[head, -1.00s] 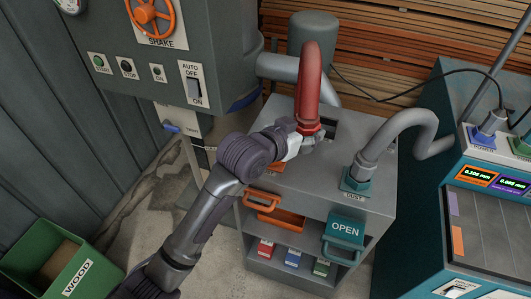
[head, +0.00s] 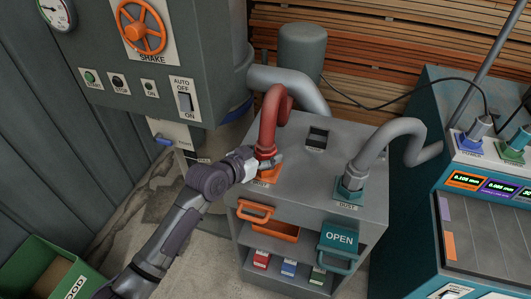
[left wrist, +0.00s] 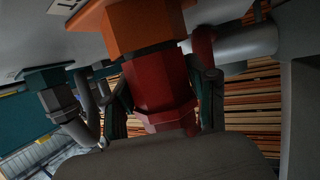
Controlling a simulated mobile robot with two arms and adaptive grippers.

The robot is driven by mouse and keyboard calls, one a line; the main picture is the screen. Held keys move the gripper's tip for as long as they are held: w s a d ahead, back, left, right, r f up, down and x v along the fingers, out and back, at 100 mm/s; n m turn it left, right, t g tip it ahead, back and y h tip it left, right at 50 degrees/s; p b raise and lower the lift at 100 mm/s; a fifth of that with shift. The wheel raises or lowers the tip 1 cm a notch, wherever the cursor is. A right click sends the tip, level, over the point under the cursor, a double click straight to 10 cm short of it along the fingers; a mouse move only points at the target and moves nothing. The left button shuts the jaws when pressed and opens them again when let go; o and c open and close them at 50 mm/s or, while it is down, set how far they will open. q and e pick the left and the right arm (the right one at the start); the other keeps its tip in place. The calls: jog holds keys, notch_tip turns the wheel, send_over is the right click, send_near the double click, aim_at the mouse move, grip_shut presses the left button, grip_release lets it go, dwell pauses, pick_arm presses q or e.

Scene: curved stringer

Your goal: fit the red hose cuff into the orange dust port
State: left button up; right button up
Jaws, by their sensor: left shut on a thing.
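The red hose (head: 271,116) arches up from its red cuff (head: 266,153) and curves back. The cuff stands roughly upright on the orange dust port (head: 268,173), on the left of the grey cabinet top. My right gripper is not in view.
A grey hose (head: 390,132) stands in a teal dust port (head: 349,190) to the right. A dark square opening (head: 317,138) lies behind. An orange drawer handle (head: 255,211) and a teal OPEN panel (head: 339,238) are on the cabinet front. The grey machine (head: 155,70) stands left.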

pick_arm(q)
jog(key=o, duration=1.3)
jog(key=shift+f, duration=0.1)
jog(key=shift+r, duration=0.25)
jog(key=v, duration=1.2)
jog(key=shift+b, duration=0.35)
